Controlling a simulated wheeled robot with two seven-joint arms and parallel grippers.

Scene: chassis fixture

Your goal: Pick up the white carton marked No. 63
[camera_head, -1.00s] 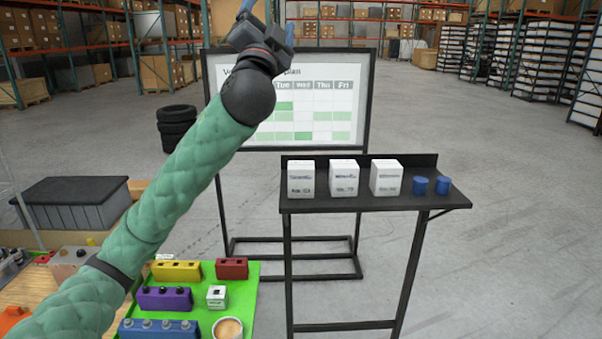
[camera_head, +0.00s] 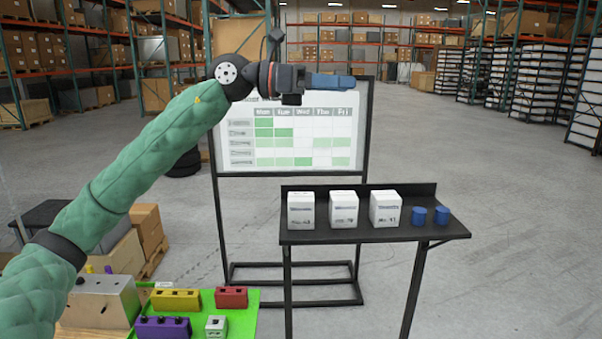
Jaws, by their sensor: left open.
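Three white cartons stand upright in a row on a black shelf stand (camera_head: 375,236). The left carton (camera_head: 301,210) has small print that seems to end in 63, though it is hard to read. The middle carton (camera_head: 343,210) and the right carton (camera_head: 385,209) carry other small numbers, also blurred. My left gripper (camera_head: 340,82) is open and empty, its blue fingers seen side-on and pointing right. It appears well above the cartons in the picture, in front of the whiteboard's top edge. My right gripper is not in view.
Two blue cylinders (camera_head: 430,216) stand right of the cartons. The shelf has a raised back edge. A whiteboard (camera_head: 290,160) with a weekly plan stands behind. A green mat (camera_head: 243,322) with coloured blocks lies at lower left. The floor at right is clear.

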